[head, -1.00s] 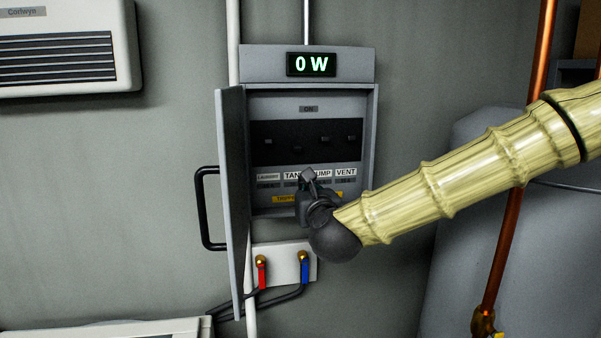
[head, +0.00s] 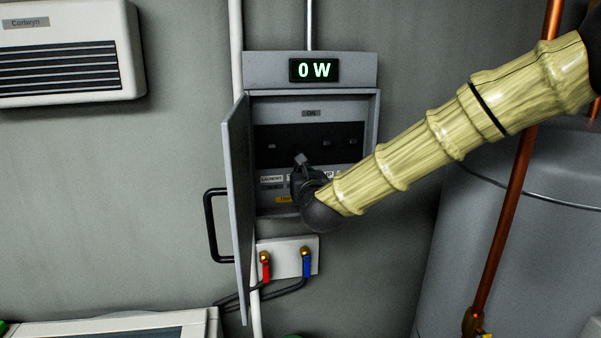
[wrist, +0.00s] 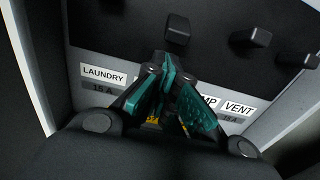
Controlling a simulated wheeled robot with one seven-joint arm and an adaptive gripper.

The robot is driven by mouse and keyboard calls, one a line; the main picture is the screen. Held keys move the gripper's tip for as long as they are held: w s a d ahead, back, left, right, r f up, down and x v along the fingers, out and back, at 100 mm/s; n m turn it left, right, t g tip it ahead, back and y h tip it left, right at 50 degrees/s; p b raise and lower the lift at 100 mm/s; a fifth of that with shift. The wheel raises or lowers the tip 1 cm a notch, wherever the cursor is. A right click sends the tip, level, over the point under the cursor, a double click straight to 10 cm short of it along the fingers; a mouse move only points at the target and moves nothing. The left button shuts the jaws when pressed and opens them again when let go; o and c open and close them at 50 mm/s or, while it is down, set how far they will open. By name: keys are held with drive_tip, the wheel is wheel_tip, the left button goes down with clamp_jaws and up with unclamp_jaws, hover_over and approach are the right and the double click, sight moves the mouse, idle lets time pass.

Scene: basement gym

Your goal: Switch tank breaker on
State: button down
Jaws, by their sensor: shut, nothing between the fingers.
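The grey breaker box (head: 368,150) is on the wall with its door (head: 237,200) swung open to the left. Its display (head: 314,70) reads 0 W. A row of black toggles sits on a dark strip above the labels. My gripper (head: 301,159) is shut and empty, its tips up in front of the strip at the TANK position, hiding that toggle in the head view. In the wrist view the toggle in line with TANK (wrist: 177,29) shows just beyond the fingertips (wrist: 165,65). Contact cannot be told. The fingers cover the TANK label and part of PUMP.
Neighbouring toggles (wrist: 250,38) stand close on the right. The open door with its black handle (head: 213,227) bounds the left. A valve plate (head: 284,258) with red and blue levers is below. A copper pipe (head: 512,215) and grey tank (head: 455,260) stand right.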

drive_tip(key=shift+r, duration=0.4)
drive_tip(key=shift+s, duration=0.1)
drive_tip(key=shift+d, duration=0.1)
